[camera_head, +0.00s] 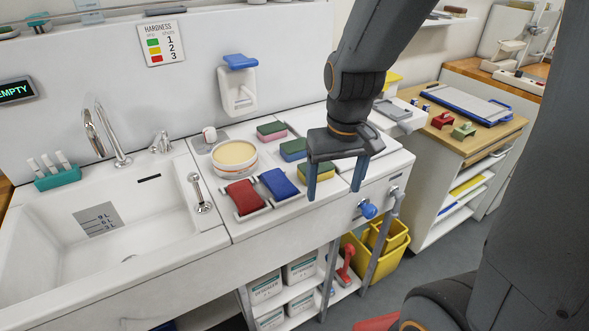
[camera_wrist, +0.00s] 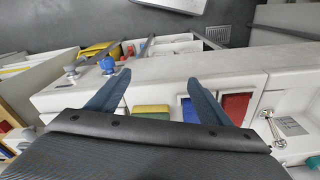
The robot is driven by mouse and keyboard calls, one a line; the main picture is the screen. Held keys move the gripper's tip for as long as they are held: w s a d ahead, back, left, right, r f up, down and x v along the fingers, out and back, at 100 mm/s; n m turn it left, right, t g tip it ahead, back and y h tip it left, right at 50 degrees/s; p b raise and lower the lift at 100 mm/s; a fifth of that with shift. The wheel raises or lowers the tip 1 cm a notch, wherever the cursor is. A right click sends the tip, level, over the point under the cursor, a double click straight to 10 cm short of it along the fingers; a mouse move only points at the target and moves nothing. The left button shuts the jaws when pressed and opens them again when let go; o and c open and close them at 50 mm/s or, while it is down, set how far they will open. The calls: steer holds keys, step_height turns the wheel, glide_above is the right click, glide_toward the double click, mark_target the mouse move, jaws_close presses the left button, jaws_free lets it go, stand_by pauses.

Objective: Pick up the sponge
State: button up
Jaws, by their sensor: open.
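Three sponges lie in a row on the white counter. One is green with a pink underside (camera_head: 271,130), at the back. The middle one is blue and green (camera_head: 292,150). The nearest is green and yellow (camera_head: 327,172), partly hidden behind a finger of my gripper (camera_head: 336,188). My gripper is open and empty, its fingers pointing down in front of the nearest sponge near the counter's front edge. In the wrist view the green and yellow sponge (camera_wrist: 151,111) shows between the open fingers of my gripper (camera_wrist: 160,75). I see no contact.
A red pad (camera_head: 244,197) and a blue pad (camera_head: 278,184) sit in white holders left of the sponges. Behind them stands a round dish (camera_head: 235,158) with a yellowish top. A sink (camera_head: 110,235) lies left; a blue knob (camera_head: 368,211) juts from the counter front.

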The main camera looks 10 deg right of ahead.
steer(key=w+r, duration=0.1)
steer(key=w, duration=0.3)
steer(key=w+r+n+b, duration=0.1)
steer(key=w, duration=0.3)
steer(key=w+r+n+g+b, duration=0.1)
steer(key=w, duration=0.4)
steer(key=shift+a, duration=0.25)
steer(key=shift+w, duration=0.25)
steer(key=shift+f, duration=0.35)
steer(key=shift+s+d+f+p, duration=0.1)
steer(key=shift+f+p, duration=0.45)
steer(key=shift+f, duration=1.1)
steer(key=shift+s+d+f+p, duration=0.1)
steer(key=shift+f+p, duration=0.45)
steer(key=shift+f, duration=1.1)
steer(key=c, duration=0.7)
